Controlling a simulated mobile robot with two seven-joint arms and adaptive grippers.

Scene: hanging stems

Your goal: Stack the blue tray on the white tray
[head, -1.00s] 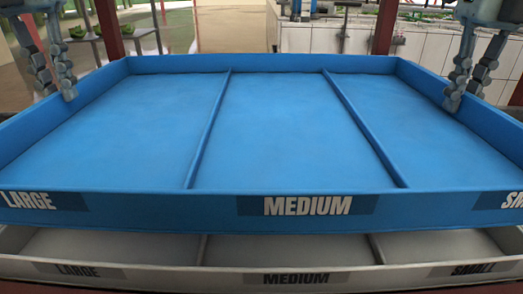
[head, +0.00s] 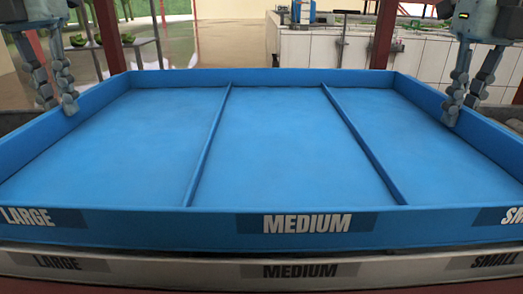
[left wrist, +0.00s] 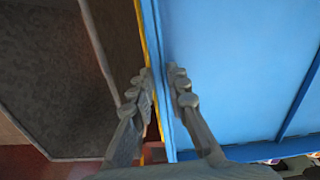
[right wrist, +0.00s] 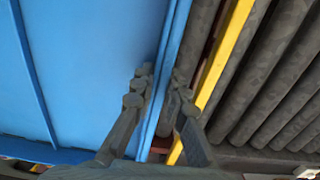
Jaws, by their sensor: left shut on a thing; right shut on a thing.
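The blue tray (head: 275,146) is wide and empty, with two dividers and the labels LARGE, MEDIUM and SMALL on its front. The white tray (head: 215,272) shows below it as a front wall with matching labels; its inside is hidden by the blue tray. In the head view the blue tray sits right above the white one; I cannot tell whether they touch. My left gripper (left wrist: 163,82) is shut on the blue tray's left side wall (left wrist: 163,45). My right gripper (right wrist: 161,82) is shut on its right side wall (right wrist: 172,55).
A yellow strip (right wrist: 222,75) and several dark grey rollers (right wrist: 285,90) lie beside the tray on the right. A dark grey surface (left wrist: 60,80) lies beyond the left wall. A stand with green produce (head: 100,40) and a tiled counter (head: 340,48) are in the background.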

